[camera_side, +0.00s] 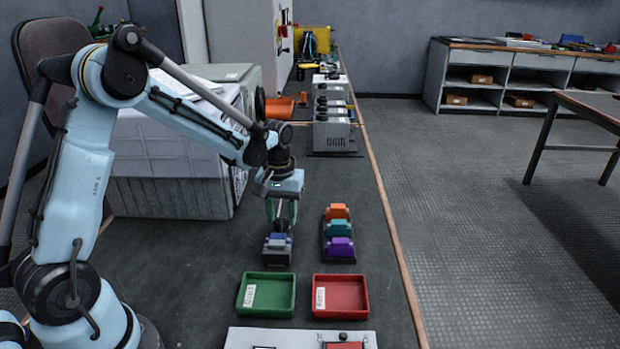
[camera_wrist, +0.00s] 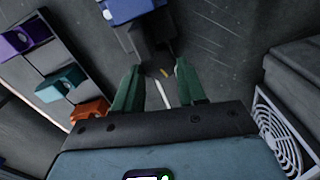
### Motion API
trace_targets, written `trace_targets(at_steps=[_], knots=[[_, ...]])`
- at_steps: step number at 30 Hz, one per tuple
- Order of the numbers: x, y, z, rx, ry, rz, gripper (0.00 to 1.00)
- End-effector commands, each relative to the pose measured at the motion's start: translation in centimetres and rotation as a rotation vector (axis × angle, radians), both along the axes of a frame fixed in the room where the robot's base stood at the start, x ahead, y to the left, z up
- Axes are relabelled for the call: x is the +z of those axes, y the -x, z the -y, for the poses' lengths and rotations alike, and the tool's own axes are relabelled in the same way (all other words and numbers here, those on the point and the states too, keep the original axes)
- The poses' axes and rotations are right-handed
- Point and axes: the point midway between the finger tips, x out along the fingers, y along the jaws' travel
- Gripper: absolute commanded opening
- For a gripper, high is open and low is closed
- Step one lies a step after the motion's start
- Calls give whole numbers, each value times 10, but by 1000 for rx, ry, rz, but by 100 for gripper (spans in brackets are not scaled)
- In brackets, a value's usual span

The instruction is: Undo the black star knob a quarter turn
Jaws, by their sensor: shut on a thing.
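My gripper (camera_side: 281,217) points down over a small grey and blue unit (camera_side: 277,246) on the bench. In the wrist view its green fingers (camera_wrist: 158,70) stand apart, one on each side of a dark part (camera_wrist: 154,44) below the unit's blue block (camera_wrist: 132,10). The gripper is shut on this dark part. I cannot make out the lobes of a black star knob in either view, so I cannot tell whether the dark part is the knob. A thin white rod (camera_wrist: 162,95) and a small yellow mark show between the fingers.
A rack with orange, teal and purple blocks (camera_side: 339,229) stands close on the right. A green tray (camera_side: 243,305) and a red tray (camera_side: 362,308) lie in front. A large pale cabinet (camera_side: 160,155) stands behind on the left. Grey units (camera_side: 331,137) stand farther back.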

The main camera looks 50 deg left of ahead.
Motion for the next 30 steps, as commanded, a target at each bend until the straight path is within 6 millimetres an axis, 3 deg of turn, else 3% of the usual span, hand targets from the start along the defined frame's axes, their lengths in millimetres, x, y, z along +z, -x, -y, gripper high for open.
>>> trace_targets(at_steps=[5, 14, 22, 30], knots=[[0, 1, -1, 140, 0, 0, 4], [0, 1, -1, 162, 0, 0, 4], [0, 2, -2, 375, 0, 0, 4], [0, 2, -2, 399, 0, 0, 4]])
